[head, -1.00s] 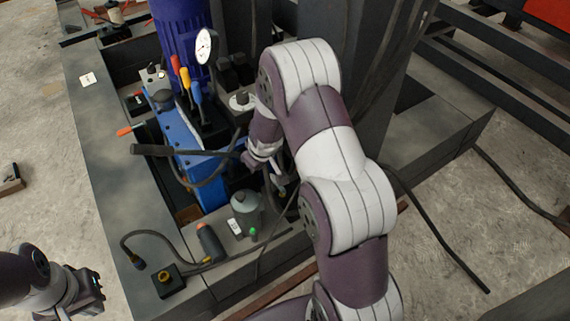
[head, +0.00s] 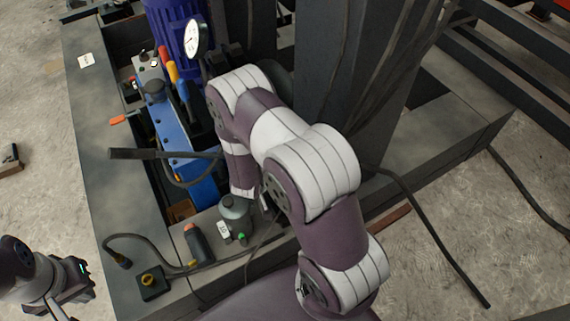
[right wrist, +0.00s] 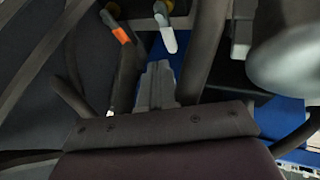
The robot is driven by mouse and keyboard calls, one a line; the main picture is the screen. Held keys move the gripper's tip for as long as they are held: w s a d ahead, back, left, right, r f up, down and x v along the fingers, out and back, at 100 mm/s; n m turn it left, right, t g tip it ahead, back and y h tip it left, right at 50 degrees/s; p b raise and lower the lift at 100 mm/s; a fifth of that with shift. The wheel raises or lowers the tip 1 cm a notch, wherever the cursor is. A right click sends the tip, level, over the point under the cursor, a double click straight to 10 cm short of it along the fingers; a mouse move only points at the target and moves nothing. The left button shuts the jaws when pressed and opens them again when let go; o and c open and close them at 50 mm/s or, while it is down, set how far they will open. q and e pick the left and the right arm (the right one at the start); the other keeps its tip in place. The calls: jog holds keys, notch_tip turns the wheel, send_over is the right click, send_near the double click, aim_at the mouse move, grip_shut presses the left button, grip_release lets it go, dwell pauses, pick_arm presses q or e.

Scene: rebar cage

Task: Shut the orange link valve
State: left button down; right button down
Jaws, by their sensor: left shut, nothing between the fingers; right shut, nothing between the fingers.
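An orange handle (head: 118,120) lies at the inner edge of the left deck in the head view. The right wrist view shows an orange-tipped lever (right wrist: 120,34) beside a white-handled lever (right wrist: 168,38); I cannot tell whether it is the same handle. My right gripper (right wrist: 160,82) is shut and empty, below both levers in that view. In the head view it is hidden behind my right arm, down by the blue frame (head: 203,192). My left gripper (head: 86,279) is shut and empty at the lower left, away from the machine.
A gauge (head: 192,38) and an orange-yellow lever (head: 172,71) stand by the blue cylinder (head: 165,15). A black bar (head: 135,154) crosses the deck. A grey bottle (head: 235,214), an orange-ended tool (head: 196,243) and a yellow-knobbed box (head: 152,282) are near the front.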

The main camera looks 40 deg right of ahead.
jog(key=shift+h, duration=0.3)
jog(key=b+x, duration=0.1)
jog(key=x, duration=0.2)
jog(key=b+x, duration=0.2)
jog(key=x, duration=0.2)
jog(key=s+b+x, duration=0.1)
jog(key=b+x, duration=0.1)
jog(key=x, duration=0.2)
jog(key=shift+d+f, duration=0.15)
jog(key=shift+d, duration=0.1)
jog(key=d, duration=0.2)
jog(key=shift+d+b, duration=0.3)
jog(key=shift+b, duration=0.05)
jog(key=shift+d, duration=0.7)
jog(key=shift+r, duration=0.25)
jog(key=shift+d+r+p, duration=0.2)
jog(key=shift+d+p, duration=0.3)
jog(key=shift+p, duration=0.05)
jog(key=shift+w+f, duration=0.1)
jog(key=shift+f, duration=0.05)
